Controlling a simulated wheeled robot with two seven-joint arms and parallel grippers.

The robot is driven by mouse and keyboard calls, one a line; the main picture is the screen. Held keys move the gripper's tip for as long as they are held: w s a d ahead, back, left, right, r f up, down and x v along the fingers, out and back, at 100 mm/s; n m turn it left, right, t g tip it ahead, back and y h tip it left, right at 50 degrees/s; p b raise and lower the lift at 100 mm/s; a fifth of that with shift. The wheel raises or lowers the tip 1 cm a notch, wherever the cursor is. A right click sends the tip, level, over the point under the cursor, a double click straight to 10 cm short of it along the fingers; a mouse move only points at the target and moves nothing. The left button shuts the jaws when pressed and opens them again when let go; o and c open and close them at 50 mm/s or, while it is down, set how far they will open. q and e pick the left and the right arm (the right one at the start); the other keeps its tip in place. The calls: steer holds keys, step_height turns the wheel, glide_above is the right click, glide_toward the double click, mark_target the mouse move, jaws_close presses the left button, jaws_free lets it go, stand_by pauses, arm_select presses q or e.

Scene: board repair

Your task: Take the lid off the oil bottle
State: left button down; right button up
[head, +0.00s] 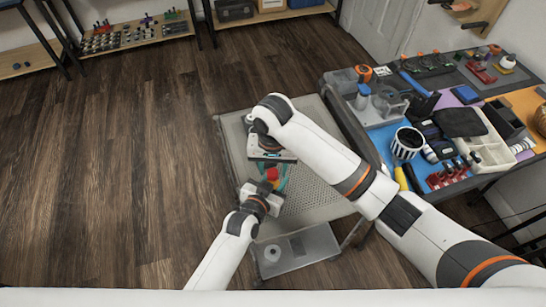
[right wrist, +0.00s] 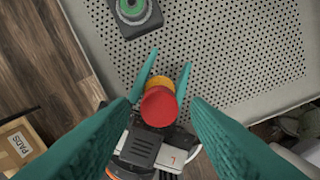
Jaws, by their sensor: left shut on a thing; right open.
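The oil bottle shows a red lid (right wrist: 160,106) and an orange-yellow part (right wrist: 159,83) in the right wrist view. In the head view the red lid (head: 272,174) shows between the two arms, above the perforated cart top. My left gripper (head: 268,188) is shut on the bottle; its body shows just below the red lid in the right wrist view (right wrist: 155,150). My right gripper (right wrist: 170,62) is open, its teal fingers to either side of the bottle, with visible gaps to the lid. Most of the bottle's body is hidden.
The perforated grey cart (head: 312,165) is mostly bare. A dark block with a green ring (right wrist: 134,12) lies on it. A lower shelf (head: 300,250) holds a white roll (head: 271,252). A crowded workbench (head: 375,142) with tools and bins stands at the right.

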steer(key=shift+f, duration=0.5)
steer(key=shift+c, duration=0.3)
jaws_close()
steer(key=shift+n, duration=1.8)
steer(key=shift+o, duration=0.7)
jaws_free()
